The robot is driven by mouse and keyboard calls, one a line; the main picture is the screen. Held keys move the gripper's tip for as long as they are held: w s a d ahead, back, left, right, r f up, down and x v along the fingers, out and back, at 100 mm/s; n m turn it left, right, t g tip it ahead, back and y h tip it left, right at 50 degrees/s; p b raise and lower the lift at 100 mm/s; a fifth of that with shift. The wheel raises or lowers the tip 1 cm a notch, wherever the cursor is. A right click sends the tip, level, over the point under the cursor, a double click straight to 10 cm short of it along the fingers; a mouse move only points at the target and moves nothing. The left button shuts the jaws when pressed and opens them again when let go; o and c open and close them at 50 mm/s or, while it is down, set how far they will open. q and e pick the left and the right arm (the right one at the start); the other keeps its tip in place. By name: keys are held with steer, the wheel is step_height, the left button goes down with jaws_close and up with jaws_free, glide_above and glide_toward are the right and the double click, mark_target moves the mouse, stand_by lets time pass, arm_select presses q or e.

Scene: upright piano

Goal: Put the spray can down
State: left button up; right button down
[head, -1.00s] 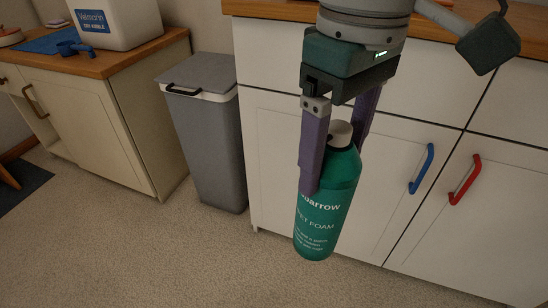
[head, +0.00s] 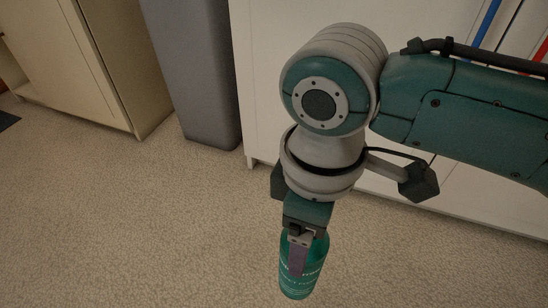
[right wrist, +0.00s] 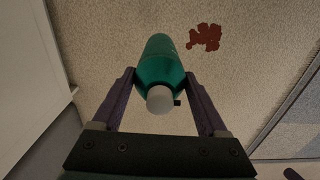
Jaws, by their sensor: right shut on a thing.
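The spray can (head: 314,265) is a teal-green cylinder with white lettering. My right gripper (head: 299,268) points down and is shut on it, one finger in front of the can in the head view. In the right wrist view the can (right wrist: 158,58) sits between the two purple fingers of my gripper (right wrist: 160,78), its white cap towards the camera. The can looks upright or nearly so over the carpet. I cannot tell whether its base touches the floor. My left gripper is not in view.
Beige carpet (head: 130,220) lies open around the can. A white cabinet (head: 252,100) stands behind my arm, with a grey bin (head: 200,70) to its left and a cream cabinet (head: 75,60) farther left. A dark red stain (right wrist: 205,38) marks the carpet beyond the can.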

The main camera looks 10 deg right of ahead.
step_height(320, 180, down, 16)
steer(key=b, duration=1.3)
steer(key=shift+f, duration=0.25)
step_height(320, 180, down, 4)
steer(key=b, duration=0.3)
steer(key=shift+f+b, duration=0.2)
steer(key=shift+b, duration=0.2)
jaws_free()
